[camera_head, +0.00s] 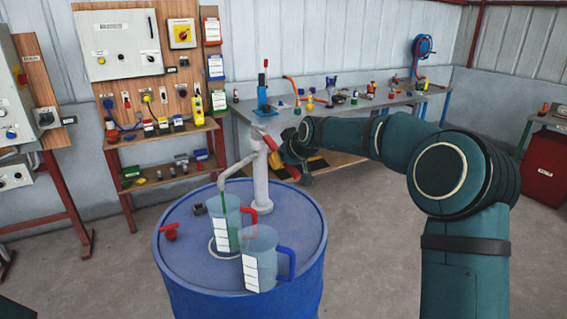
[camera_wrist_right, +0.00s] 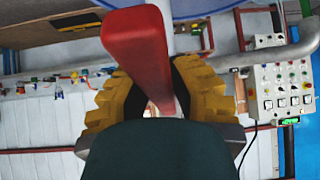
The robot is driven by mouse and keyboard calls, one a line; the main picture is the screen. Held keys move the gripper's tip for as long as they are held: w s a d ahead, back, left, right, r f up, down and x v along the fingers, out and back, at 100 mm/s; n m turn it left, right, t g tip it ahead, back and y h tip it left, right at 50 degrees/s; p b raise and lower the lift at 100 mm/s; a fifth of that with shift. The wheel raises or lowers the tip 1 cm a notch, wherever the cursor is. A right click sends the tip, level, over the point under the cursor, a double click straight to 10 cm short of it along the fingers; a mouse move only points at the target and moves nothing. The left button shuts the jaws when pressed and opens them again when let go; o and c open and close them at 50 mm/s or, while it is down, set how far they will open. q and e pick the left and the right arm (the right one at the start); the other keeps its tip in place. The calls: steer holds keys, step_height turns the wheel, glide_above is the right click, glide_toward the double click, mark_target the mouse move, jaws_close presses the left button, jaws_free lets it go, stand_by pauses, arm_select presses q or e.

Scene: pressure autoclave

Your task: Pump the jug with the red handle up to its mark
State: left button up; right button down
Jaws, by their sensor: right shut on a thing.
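The jug with the red handle (camera_head: 232,236) stands on the blue drum (camera_head: 180,262) under the spout (camera_head: 232,170) of the pale hand pump (camera_head: 261,180). A thin green streak runs from the spout into it, and its wall looks greenish; the level against the pale scale is too small to read. A jug with a blue handle (camera_head: 259,262) stands in front, partly covering it. My right gripper (camera_head: 290,163) is shut on the red pump lever (camera_head: 270,143). In the right wrist view the lever (camera_wrist_right: 140,50) passes between the yellow finger pads. My left gripper is out of view.
A red valve-like part (camera_head: 171,232) sits on the drum's left side. A workbench (camera_head: 350,112) with tools stands behind, and a wooden shelf (camera_head: 160,135) with small items is at the left. The floor at the drum's right is clear.

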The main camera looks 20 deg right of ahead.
steer(key=c, duration=0.8)
jaws_free()
steer(key=v, duration=1.2)
